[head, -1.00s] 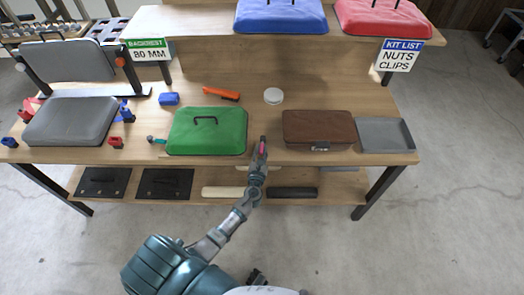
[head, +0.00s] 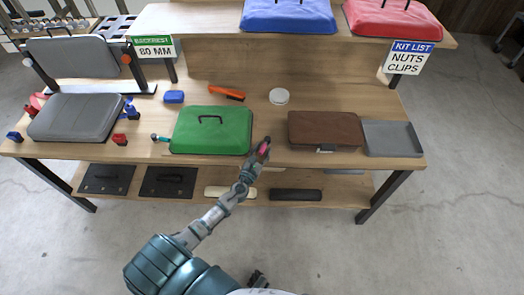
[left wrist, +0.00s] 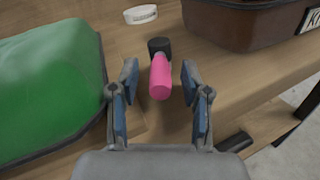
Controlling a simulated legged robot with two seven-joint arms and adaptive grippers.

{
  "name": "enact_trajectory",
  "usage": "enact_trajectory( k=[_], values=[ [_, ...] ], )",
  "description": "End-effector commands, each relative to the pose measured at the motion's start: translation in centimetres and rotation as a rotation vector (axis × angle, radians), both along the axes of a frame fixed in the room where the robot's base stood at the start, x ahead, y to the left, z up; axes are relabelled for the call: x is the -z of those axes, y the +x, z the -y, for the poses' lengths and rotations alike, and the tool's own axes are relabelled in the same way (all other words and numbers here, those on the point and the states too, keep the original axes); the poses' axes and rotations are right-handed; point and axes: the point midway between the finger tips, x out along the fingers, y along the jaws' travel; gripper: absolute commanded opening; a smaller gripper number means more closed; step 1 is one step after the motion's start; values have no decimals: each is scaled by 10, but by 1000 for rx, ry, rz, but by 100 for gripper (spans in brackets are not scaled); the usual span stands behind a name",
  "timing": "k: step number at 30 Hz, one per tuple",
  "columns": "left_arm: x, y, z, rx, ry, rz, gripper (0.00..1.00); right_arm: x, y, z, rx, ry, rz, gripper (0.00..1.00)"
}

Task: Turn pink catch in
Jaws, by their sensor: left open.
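The pink catch (left wrist: 160,77) is a short pink cylinder with a black end, at the front edge of the wooden bench. In the left wrist view it stands between the two fingers of my left gripper (left wrist: 160,98), with clear gaps on both sides. The gripper is open and its fingers do not touch the catch. In the head view my left gripper (head: 260,153) is at the bench's front edge, between the green lid and the brown case, and partly covers the pink catch (head: 264,147).
The green lid (head: 211,133) is close on the left, the brown case (head: 325,130) on the right, with a grey tray (head: 392,138) beyond it. A white round disc (head: 279,96) lies behind. A lower shelf (head: 340,190) runs under the bench. The wood around the catch is clear.

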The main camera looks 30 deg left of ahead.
Motion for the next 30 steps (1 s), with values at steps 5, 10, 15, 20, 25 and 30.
enact_trajectory(
  k=[5,10,15,20,25,30],
  values=[
    [-6,0,-1,-2,0,2,48,0,-1,0,0,1,-1,0],
    [-24,0,-1,0,0,3,48,0,-1,0,0,1,-1,0],
    [-57,1,-1,4,4,3,48,0,-1,0,0,1,0,0],
    [-84,2,-1,1,3,1,48,0,-1,0,0,1,0,0],
    [-97,2,-1,2,1,-2,48,0,-1,0,0,1,0,0],
    [-98,2,0,0,-1,-3,48,0,-1,0,0,1,0,0]
  ],
)
